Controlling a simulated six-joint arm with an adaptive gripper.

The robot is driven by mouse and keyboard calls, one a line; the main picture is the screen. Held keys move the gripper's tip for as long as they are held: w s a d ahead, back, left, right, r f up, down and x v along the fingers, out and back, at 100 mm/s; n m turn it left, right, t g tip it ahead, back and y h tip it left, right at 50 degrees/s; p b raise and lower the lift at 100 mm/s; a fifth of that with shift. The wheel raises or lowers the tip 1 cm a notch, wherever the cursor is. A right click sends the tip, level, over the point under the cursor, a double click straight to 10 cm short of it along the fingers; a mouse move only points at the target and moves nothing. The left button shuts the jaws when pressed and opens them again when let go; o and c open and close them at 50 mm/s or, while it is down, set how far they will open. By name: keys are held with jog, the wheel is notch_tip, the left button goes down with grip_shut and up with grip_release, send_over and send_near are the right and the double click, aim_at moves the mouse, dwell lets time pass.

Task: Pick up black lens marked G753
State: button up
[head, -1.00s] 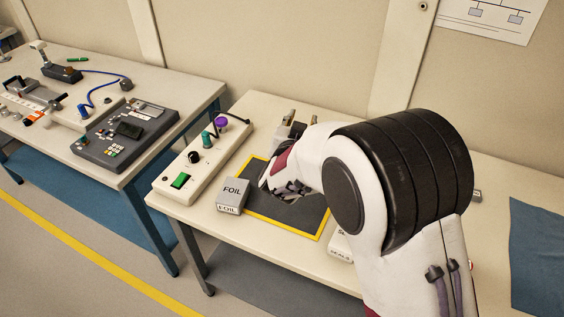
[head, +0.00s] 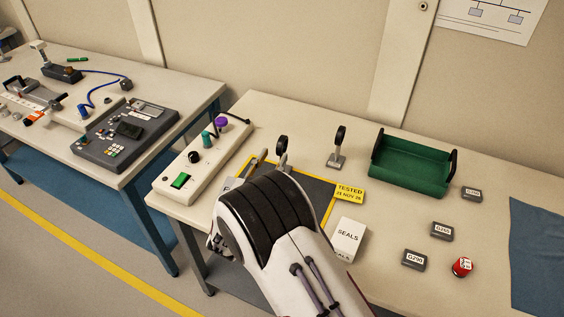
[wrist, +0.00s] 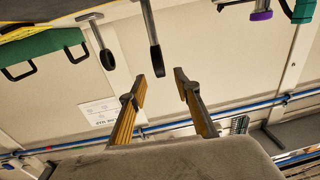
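Two black round pieces on grey stands show in the head view, one at the back of the dark mat (head: 281,146) and one just right of it (head: 340,134). They also show in the wrist view, upside down, at the centre (wrist: 155,61) and left (wrist: 107,59). No G753 mark is legible on either.
A green tray (head: 410,165) stands at the back right. A SEALS box (head: 347,238), a yellow TESTED sign (head: 350,192) and a red-topped item (head: 462,267) are nearby.

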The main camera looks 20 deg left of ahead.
aim_at(279, 148)
dwell(0.3)
jog(key=shift+w+a, duration=0.15)
jog(key=shift+w, duration=1.15)
jog(key=shift+w, duration=0.15)
jog(key=shift+w+a, duration=0.15)
jog(key=shift+w, duration=2.3)
grip_shut()
